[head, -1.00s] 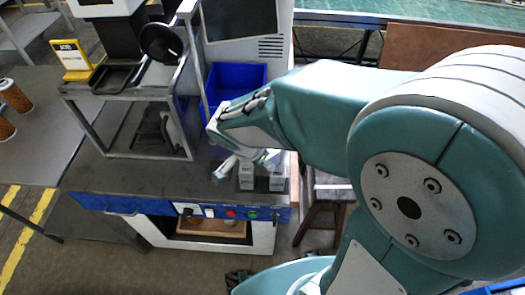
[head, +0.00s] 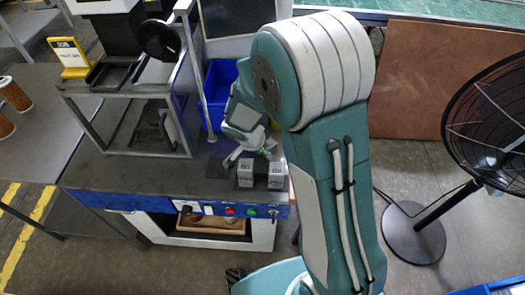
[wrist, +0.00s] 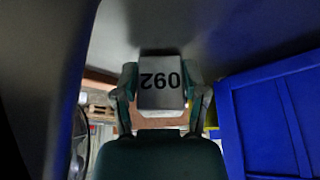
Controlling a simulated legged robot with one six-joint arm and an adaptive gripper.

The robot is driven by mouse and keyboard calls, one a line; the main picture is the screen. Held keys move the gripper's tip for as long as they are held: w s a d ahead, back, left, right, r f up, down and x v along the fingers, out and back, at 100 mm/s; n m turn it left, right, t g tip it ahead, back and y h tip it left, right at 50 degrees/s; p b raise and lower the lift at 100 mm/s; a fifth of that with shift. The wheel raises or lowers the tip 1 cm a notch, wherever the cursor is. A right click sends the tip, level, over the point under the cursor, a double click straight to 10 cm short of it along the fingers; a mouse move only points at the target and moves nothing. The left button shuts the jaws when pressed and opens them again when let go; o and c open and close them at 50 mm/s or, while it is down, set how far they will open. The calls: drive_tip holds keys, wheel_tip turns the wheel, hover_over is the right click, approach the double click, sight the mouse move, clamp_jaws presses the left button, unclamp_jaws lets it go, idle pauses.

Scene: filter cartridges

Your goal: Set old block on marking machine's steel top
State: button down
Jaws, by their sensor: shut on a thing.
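My gripper (wrist: 160,112) is shut on a grey block (wrist: 161,85) in the wrist view. Its face shows dark digits upside down, apparently 092. In the head view my gripper (head: 248,153) is low over the marking machine's dark steel top (head: 140,173), just behind two pale grey blocks. The left block (head: 245,174) and right block (head: 277,176) stand side by side near the front edge, with small dark markings I cannot read. The gripper and arm partly hide this area. I cannot tell whether the held block is one of these two.
A blue bin (head: 219,84) stands behind the gripper and shows large in the wrist view (wrist: 270,120). A metal frame (head: 128,122) stands left on the machine top. Buttons (head: 230,211) line its front. A black fan (head: 415,225) stands on the floor at right.

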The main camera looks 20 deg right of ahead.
drive_tip(key=shift+d, duration=0.1)
drive_tip(key=shift+f, duration=0.15)
drive_tip(key=shift+c, duration=0.6)
unclamp_jaws()
drive_tip(key=shift+a, duration=0.2)
drive_tip(key=shift+d, duration=0.1)
drive_tip(key=v, duration=1.2)
drive_tip(key=s+d+r+n+t+y, duration=0.1)
drive_tip(key=s+d+r+n+y, duration=0.1)
drive_tip(key=s+r+n, duration=0.4)
drive_tip(key=s+d+r+n+t+y, duration=0.2)
drive_tip(key=s+d+r+n, duration=0.2)
drive_tip(key=s, duration=0.8)
drive_tip(key=shift+r+n+t, duration=0.3)
drive_tip(key=shift+r+n, duration=1)
drive_tip(key=shift+r, duration=0.65)
